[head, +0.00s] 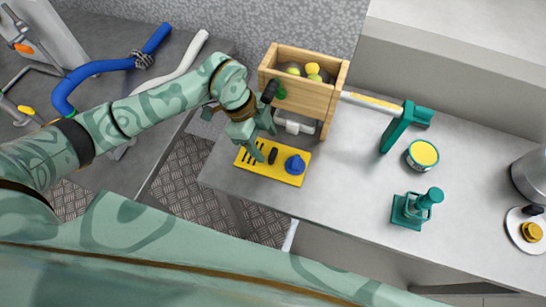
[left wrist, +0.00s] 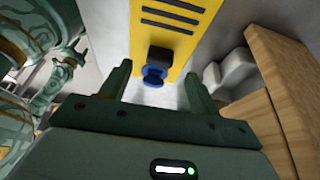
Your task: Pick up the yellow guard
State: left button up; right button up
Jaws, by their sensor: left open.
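The yellow guard (head: 279,175) is a flat yellow plate with dark slots at its left end. It lies on the grey bench near its front left corner. A black block and a blue round knob (head: 295,164) are on it. My left gripper (head: 264,146) is open just above the guard, by the black block, with nothing between its fingers. In the left wrist view the guard (left wrist: 178,50) lies beyond the open fingers (left wrist: 158,92), with the black block and a blue ring between them. Contact cannot be told. My right gripper is not in view.
A wooden crate (head: 295,97) with round items stands right behind the guard, close to my left wrist. A teal stand (head: 397,130), a yellow-topped tin (head: 422,155) and a teal press-like device (head: 412,212) stand further right. The bench (head: 345,200) is clear right of the guard.

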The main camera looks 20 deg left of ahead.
aim_at(272, 153)
pick_arm(q)
jog(key=b+x, duration=0.1)
jog(key=x, duration=0.3)
jog(key=shift+d+f, duration=0.1)
jog(key=shift+f, duration=0.15)
jog(key=shift+r, duration=0.1)
jog(key=c, duration=1)
jog(key=shift+o, duration=0.2)
jog(key=shift+r, duration=0.5)
jog(key=shift+r+p, duration=0.45)
jog(key=shift+r, duration=0.05)
jog(key=s+p, duration=0.4)
jog(key=s, duration=1.4)
jog(key=shift+a+f, duration=0.25)
jog(key=shift+a, duration=0.05)
